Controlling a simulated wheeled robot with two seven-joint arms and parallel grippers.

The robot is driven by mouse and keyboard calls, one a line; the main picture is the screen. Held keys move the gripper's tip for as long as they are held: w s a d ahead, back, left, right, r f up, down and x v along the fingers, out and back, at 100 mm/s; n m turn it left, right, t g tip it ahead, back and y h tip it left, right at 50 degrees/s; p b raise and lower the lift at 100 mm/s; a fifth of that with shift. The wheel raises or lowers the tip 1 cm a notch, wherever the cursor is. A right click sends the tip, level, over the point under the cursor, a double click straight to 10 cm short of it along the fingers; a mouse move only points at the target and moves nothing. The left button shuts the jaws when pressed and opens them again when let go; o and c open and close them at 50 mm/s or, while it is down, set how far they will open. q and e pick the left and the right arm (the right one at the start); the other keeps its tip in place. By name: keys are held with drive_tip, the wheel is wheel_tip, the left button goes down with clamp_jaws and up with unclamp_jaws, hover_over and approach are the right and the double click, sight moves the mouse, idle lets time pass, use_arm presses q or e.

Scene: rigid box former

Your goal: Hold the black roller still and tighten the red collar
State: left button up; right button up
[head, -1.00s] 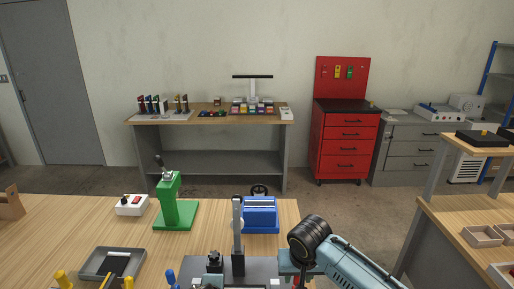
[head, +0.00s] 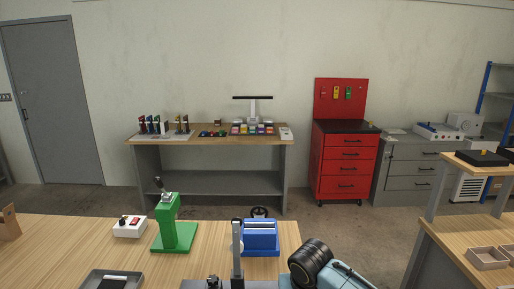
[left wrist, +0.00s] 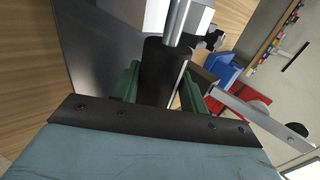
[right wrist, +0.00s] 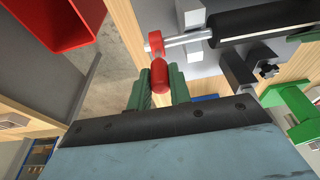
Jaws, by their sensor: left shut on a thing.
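In the left wrist view, the black roller (left wrist: 158,68) lies between the green fingers of my left gripper (left wrist: 160,88), which is shut on it. A silver shaft leads out of the roller's end. In the right wrist view, the roller (right wrist: 250,20) is at the upper right, with the red collar (right wrist: 154,42) near the end of the silver shaft. A rounded red handle (right wrist: 160,76) reaches from the collar to between the green fingertips of my right gripper (right wrist: 160,88). I cannot tell whether these fingers press on it. The head view shows neither roller nor collar.
In the head view, a green press (head: 173,225), a blue vise (head: 261,238), a switch box (head: 130,226) and a grey tray (head: 111,279) stand on the wooden bench. A red bin (right wrist: 60,22) shows in the right wrist view.

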clamp_jaws()
drive_tip(key=shift+s+f+t, duration=0.1)
drive_tip(key=shift+s+t, duration=0.6)
drive_tip(key=shift+s, duration=0.05)
drive_tip(key=shift+s+f+t, duration=0.25)
drive_tip(key=shift+s+t, duration=0.45)
drive_tip(key=shift+s, duration=0.05)
drive_tip(key=shift+s+f, duration=0.1)
drive_tip(key=shift+s+f+t, duration=0.3)
drive_tip(key=shift+s+t, duration=0.25)
drive_tip(key=shift+t, duration=0.05)
